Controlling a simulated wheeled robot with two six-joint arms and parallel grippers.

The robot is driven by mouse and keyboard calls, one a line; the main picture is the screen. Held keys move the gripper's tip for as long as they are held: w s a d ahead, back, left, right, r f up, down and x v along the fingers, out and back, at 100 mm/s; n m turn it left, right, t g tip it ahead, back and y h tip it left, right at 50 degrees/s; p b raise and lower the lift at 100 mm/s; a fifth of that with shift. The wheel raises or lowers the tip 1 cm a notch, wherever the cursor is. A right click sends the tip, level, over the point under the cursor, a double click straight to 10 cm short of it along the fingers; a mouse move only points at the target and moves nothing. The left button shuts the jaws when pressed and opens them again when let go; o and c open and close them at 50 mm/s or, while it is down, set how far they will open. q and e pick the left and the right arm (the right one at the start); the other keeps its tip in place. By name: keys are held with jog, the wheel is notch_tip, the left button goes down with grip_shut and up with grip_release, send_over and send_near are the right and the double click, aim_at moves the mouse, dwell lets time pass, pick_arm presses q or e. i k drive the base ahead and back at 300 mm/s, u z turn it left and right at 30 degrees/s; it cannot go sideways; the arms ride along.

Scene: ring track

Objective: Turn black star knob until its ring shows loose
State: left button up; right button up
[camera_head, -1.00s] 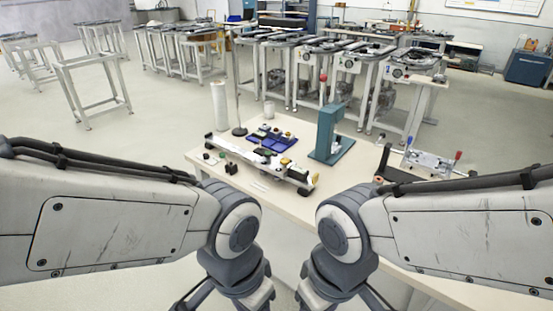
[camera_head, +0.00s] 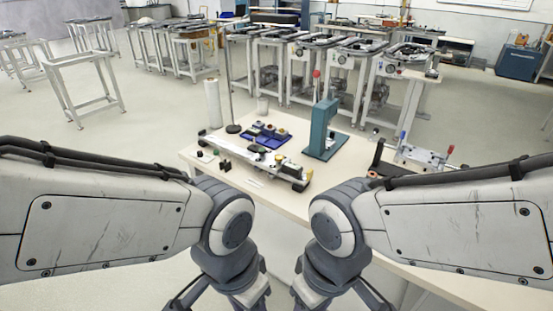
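A long white rail fixture (camera_head: 232,151) with dark and yellow-topped parts lies across the table. Small black parts sit on and in front of it, one of them a small black piece (camera_head: 225,165) near the table's front edge. I cannot tell which of these is the black star knob, and no ring marking is readable at this size. My two arms come in from the left and right, bend at the grey joints and run down out of the bottom edge. Both grippers are out of view, away from the fixture in the picture.
The pale table (camera_head: 290,208) also holds a blue tray (camera_head: 263,138) of small parts, a teal press (camera_head: 322,130), a white cylinder (camera_head: 213,103), a thin stand (camera_head: 232,128) and a metal fixture with red and blue handles (camera_head: 424,156). Frame stands fill the back.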

aim_at(262, 151)
jog(key=u, duration=0.4)
jog(key=i, duration=0.95)
jog(key=u, duration=0.2)
